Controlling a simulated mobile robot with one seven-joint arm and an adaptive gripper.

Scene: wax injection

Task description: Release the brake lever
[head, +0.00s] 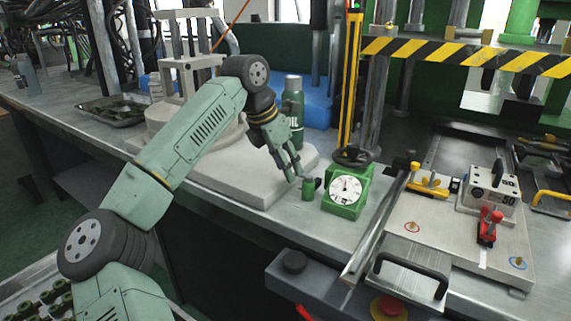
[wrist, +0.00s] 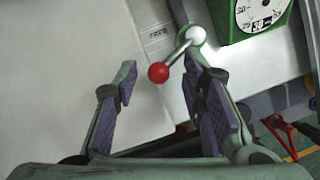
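A small lever with a silver rod and a red ball knob (wrist: 158,73) shows in the wrist view. Its rod slants up right to a silver pivot on a green post (wrist: 194,38). In the head view this green post (head: 308,189) stands on the bench left of the green dial box; the knob is hidden there. My gripper (wrist: 160,82) is open and empty, one finger on each side of the knob in the wrist view. I cannot tell the depth between them. In the head view my gripper (head: 286,172) points down just left of the post.
The green dial box (head: 346,192) with a black handwheel stands right of the post. A grey slab (head: 240,185) lies to the left, with a green oil bottle (head: 293,105) behind. A plate with yellow and red clamps (head: 488,226) is at the right.

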